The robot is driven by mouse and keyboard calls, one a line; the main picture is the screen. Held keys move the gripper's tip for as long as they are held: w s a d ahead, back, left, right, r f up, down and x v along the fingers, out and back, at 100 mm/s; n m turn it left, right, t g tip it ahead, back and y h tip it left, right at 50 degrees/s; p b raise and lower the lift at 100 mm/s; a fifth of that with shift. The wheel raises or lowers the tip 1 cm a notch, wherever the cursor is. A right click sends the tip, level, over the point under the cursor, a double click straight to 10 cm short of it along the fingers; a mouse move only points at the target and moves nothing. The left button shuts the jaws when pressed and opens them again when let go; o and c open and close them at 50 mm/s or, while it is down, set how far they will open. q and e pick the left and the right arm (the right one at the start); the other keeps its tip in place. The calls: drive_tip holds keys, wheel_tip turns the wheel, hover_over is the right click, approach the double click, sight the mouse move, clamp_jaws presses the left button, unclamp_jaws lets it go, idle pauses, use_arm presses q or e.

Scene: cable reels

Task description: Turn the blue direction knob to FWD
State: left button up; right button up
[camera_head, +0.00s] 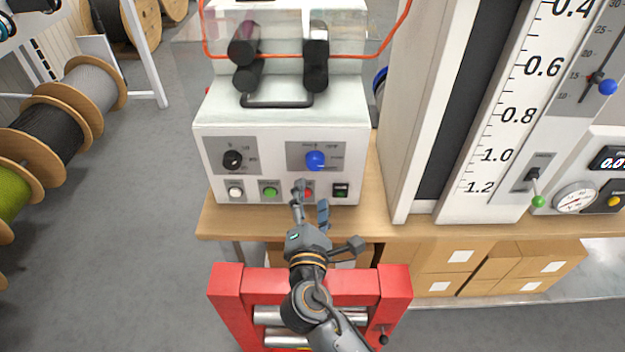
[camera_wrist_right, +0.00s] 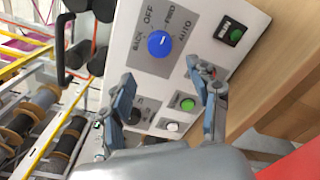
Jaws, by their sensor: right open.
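The blue direction knob (camera_head: 315,161) is on a grey plate at the right of the white machine's front panel. In the right wrist view the knob (camera_wrist_right: 160,44) has the labels BACK, OFF, FWD and AUTO around it. I cannot clearly tell which label it points to. My right gripper (camera_head: 311,200) is in front of the panel, below the knob in the head view. Its fingers are spread and empty in the right wrist view (camera_wrist_right: 162,78), with the knob beyond the gap between them. The gripper partly covers the red button (camera_head: 308,194). My left gripper is not in view.
A black knob (camera_head: 233,160) is left of the blue one. White (camera_head: 236,192), green (camera_head: 270,191) and dark green RUN (camera_head: 341,190) buttons line the panel below. A red frame (camera_head: 394,283) with rollers stands in front of the wooden table (camera_head: 222,222). A tall scale post is at the right.

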drive_tip(key=shift+s, duration=1.4)
